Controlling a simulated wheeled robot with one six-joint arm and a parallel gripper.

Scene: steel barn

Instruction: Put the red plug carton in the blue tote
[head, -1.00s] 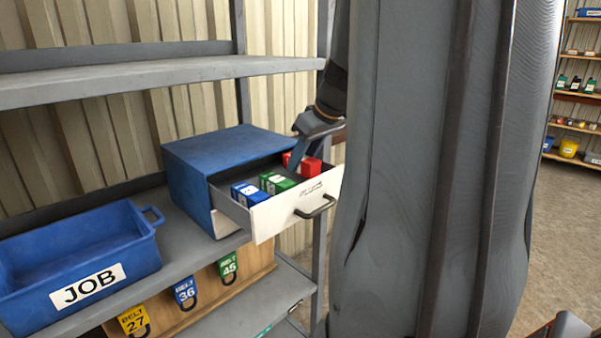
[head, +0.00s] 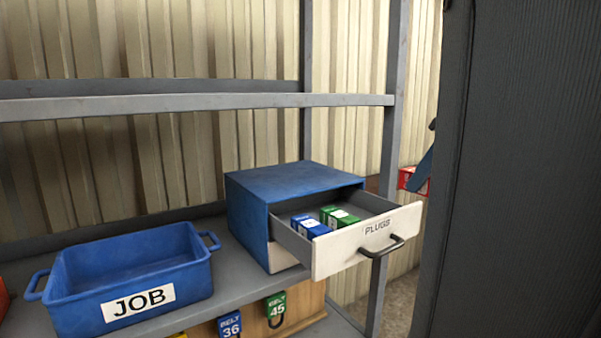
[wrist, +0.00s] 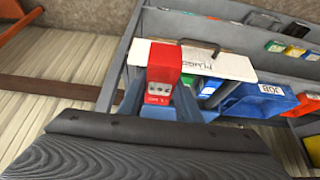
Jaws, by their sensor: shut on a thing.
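The red plug carton (wrist: 163,75) is between the blue fingers of my gripper (wrist: 160,100) in the wrist view. My gripper is shut on it. In the head view the red carton (head: 412,180) shows at the right, in the air beside the drawer, partly hidden by my arm. The blue tote (head: 140,262), labelled JOB, stands on the shelf at the left, well apart from the carton. Its inside looks empty in the head view. The tote also shows in the wrist view (wrist: 240,104).
The PLUGS drawer (head: 340,250) stands open from the blue cabinet (head: 290,180), with blue (head: 312,226) and green (head: 337,216) cartons inside. A shelf (head: 200,103) runs above the tote. A grey post (head: 388,150) stands right of the cabinet. Belt tags hang below.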

